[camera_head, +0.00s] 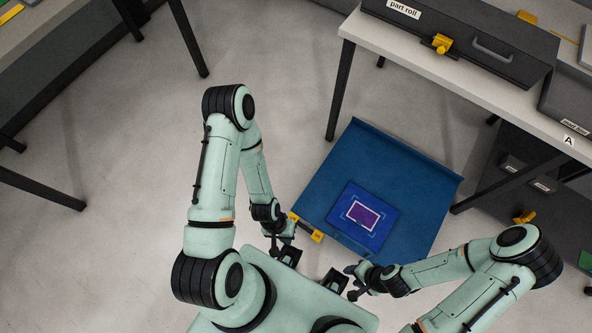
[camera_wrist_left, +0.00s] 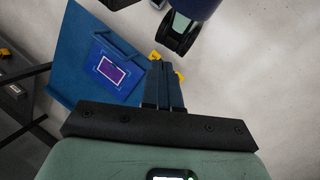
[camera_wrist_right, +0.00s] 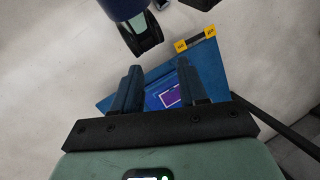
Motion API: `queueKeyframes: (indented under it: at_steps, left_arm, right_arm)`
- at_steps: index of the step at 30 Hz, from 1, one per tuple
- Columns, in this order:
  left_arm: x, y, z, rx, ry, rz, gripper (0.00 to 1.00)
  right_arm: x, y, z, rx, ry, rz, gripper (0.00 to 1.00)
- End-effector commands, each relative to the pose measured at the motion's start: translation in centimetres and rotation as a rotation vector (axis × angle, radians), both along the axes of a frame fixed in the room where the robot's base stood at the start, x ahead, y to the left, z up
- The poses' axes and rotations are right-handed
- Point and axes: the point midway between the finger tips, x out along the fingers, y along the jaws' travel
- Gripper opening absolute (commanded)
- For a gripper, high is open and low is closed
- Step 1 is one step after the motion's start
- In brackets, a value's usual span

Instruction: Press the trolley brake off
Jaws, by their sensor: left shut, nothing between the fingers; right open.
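The trolley shows as a blue deck (camera_head: 330,180) on the floor, with a lighter blue panel (camera_head: 342,216) and a purple, white-edged rectangle on it. A bar with yellow ends (camera_head: 317,236) runs along its near left edge; it looks like the brake. In the right wrist view its yellow tabs (camera_wrist_right: 210,32) carry small dark markings that I cannot read. My left gripper (camera_head: 273,247) is shut and empty, close beside the bar; in the left wrist view its fingertips (camera_wrist_left: 163,68) overlap the bar's middle. Contact cannot be told. My right gripper (camera_head: 350,282) is open and empty, near the deck's near edge.
A table (camera_head: 425,65) stands behind the trolley with a dark "part roll" case (camera_head: 470,38) on it. Its dark legs come down beside the deck. Another table (camera_head: 55,30) is at the upper left. The floor (camera_head: 130,250) on the left is clear.

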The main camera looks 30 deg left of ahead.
Motion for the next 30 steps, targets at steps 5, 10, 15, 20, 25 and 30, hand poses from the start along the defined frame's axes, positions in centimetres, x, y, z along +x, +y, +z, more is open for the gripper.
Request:
queueKeyframes:
  at_steps: [5,10,15,20,25,30]
  left_arm:
    - [0.4,0.0,-0.9,0.011,0.002,0.044,0.00]
    - [3.7,0.0,-7.2,0.090,0.014,0.424,0.00]
    - [10.0,0.3,-16.0,0.176,0.028,1.166,0.00]
    - [13.9,0.8,-22.8,0.211,0.061,1.883,0.00]
    - [15.2,1.1,-27.3,0.236,0.091,2.438,0.00]
    - [15.3,1.0,-28.8,0.253,0.103,2.693,0.00]
  right_arm:
    - [-0.2,0.0,-0.6,-0.002,-0.001,-0.001,0.80]
    - [-0.3,-0.4,-4.1,-0.013,-0.023,-0.013,0.80]
    - [0.9,-1.1,-9.2,-0.038,-0.084,-0.037,0.80]
    - [2.7,-1.7,-13.3,-0.057,-0.140,-0.057,0.80]
    - [4.2,-2.3,-16.2,-0.074,-0.182,-0.072,0.80]
    - [4.9,-2.5,-17.2,-0.081,-0.200,-0.078,0.80]
